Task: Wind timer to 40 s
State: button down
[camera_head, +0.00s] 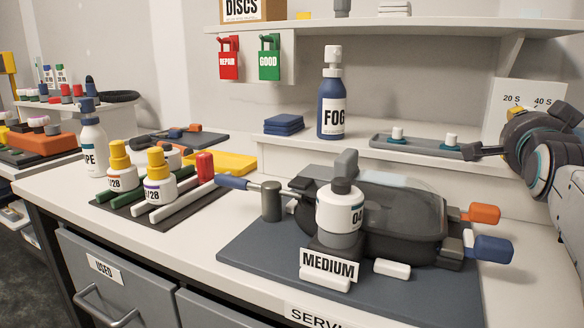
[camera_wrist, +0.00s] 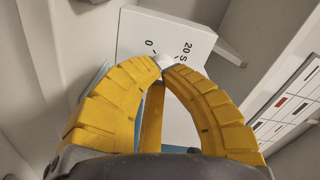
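The timer is a white box with dial marks, partly behind my arm at the far right of the head view (camera_head: 500,97), where "20 S" and "40 S" are readable. In the wrist view its white face (camera_wrist: 145,30) shows "0" and "20 S"; the 40 S mark is not readable there. My gripper (camera_wrist: 163,64) has its yellow fingers brought together at the timer face, with a small white knob (camera_wrist: 163,60) between the tips. The fingers hide most of the knob, and its pointer setting cannot be read. In the head view my arm hides most of the gripper.
A grey tray (camera_head: 420,150) with white-capped pieces lies on the raised shelf beside my arm. A blue FOG bottle (camera_head: 332,117) stands left of it. Below, a dark machine with orange and blue handles (camera_head: 490,248) sits on a grey mat (camera_head: 260,250).

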jog(key=shift+p+x, duration=1.35)
jog(key=shift+x, duration=1.75)
jog(key=shift+w+r, duration=0.1)
jog(key=shift+d+f+b, duration=0.15)
jog(key=shift+f+b, duration=0.55)
jog(key=shift+b, duration=0.95)
jog(key=shift+s+a+f+b, duration=0.1)
jog(key=shift+s+a+b, duration=0.2)
jog(key=shift+s+b, duration=0.3)
jog(key=shift+r+b+v, duration=0.2)
jog(key=shift+b+v, duration=0.25)
jog(key=shift+v, duration=0.7)
jog(key=shift+r+b+v, duration=0.15)
jog(key=shift+b+v, duration=0.25)
jog(key=shift+v, duration=0.75)
